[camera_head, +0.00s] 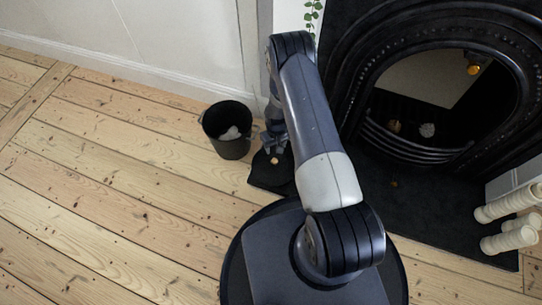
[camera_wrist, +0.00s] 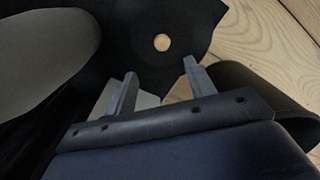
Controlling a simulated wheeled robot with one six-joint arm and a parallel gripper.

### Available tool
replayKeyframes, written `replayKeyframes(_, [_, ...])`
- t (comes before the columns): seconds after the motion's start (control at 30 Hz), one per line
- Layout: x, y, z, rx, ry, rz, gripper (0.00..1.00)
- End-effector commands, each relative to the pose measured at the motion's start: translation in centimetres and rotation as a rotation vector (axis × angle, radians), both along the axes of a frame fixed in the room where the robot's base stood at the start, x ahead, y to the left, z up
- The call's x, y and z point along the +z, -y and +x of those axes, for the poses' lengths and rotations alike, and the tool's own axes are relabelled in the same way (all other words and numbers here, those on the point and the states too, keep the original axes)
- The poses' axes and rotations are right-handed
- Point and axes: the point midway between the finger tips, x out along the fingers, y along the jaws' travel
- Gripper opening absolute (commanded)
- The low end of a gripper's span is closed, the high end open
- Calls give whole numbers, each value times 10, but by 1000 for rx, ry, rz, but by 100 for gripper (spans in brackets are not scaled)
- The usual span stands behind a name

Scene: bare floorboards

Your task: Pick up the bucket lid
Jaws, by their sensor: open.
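My gripper (camera_head: 272,145) points down over the dark hearth corner, just right of the black bucket (camera_head: 228,143). In the wrist view its two fingers (camera_wrist: 159,70) are apart, with nothing seen held between them. A small round tan piece (camera_head: 275,160) lies close by the fingers on the dark surface. It also shows in the wrist view (camera_wrist: 162,42), beyond the fingertips. It may be the knob of the bucket lid; I cannot make out a lid outline, black against black. The bucket stands upright and open, with something whitish inside.
The black fireplace (camera_head: 350,95) stands behind and right of my arm. Pale rolled or turned pieces (camera_head: 508,240) lie at the right. A white wall and skirting (camera_head: 130,75) run behind the bucket. Bare floorboards (camera_head: 110,200) are clear at the left.

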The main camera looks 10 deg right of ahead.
Motion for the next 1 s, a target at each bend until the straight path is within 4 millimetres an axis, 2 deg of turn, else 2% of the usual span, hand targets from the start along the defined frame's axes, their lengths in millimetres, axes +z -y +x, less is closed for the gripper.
replayKeyframes(0.3, [-48, 0, -1, 0, -3, 0, 52])
replayKeyframes(0.53, [-65, -1, -1, 0, -2, 0, 52])
replayKeyframes(0.8, [-104, -4, -2, 0, 0, 1, 52])
replayKeyframes(1.0, [-106, -4, -1, 0, 2, 0, 52])
